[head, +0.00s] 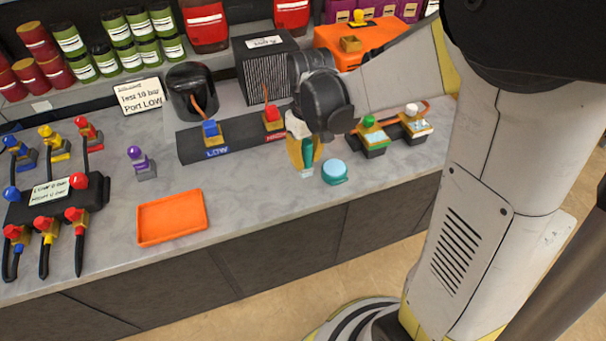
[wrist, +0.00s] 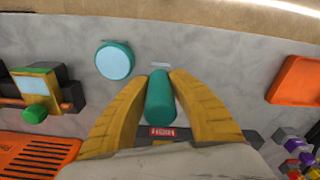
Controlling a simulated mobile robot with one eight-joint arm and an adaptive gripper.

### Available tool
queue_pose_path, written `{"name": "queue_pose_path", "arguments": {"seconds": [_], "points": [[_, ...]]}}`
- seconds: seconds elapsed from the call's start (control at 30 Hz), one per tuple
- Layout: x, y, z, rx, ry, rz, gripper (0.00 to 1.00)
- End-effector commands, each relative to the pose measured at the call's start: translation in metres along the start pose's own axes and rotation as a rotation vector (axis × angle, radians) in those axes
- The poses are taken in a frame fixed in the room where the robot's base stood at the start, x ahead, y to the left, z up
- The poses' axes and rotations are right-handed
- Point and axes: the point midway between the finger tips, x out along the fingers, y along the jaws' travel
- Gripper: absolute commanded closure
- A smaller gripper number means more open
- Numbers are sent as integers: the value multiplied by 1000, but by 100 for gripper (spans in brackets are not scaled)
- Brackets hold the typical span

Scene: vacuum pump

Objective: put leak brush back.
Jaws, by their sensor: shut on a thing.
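My gripper (head: 303,158) is shut on the leak brush, whose teal handle (wrist: 160,97) shows between the two yellow fingers (wrist: 160,80) in the wrist view. In the head view, the brush's pale lower end (head: 307,173) shows below the fingers, close above the counter near its front edge. I cannot tell if it touches. A round teal pot with a light blue top (head: 335,172) stands just right of the gripper, and in the wrist view it is at the upper left (wrist: 115,61). The brush is beside the pot, apart from it.
An orange tray (head: 172,217) lies left on the counter. Behind the gripper are the LOW and HIGH ports (head: 217,153). Valve fittings (head: 373,134) stand to the right. A purple-topped fitting (head: 140,163) and a gauge manifold (head: 57,203) stand left. Bare counter lies between tray and gripper.

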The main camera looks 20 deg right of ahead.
Motion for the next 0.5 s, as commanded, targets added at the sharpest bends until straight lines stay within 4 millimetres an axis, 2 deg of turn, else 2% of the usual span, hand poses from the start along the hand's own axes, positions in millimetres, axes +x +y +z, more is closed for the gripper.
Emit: {"name": "queue_pose_path", "arguments": {"seconds": [0.17, 0.37, 0.5], "points": [[10, -5, -3, 1, 0, 0, 100], [42, -4, -2, 1, 0, 0, 100], [44, -4, -2, 1, 1, 0, 100]]}}
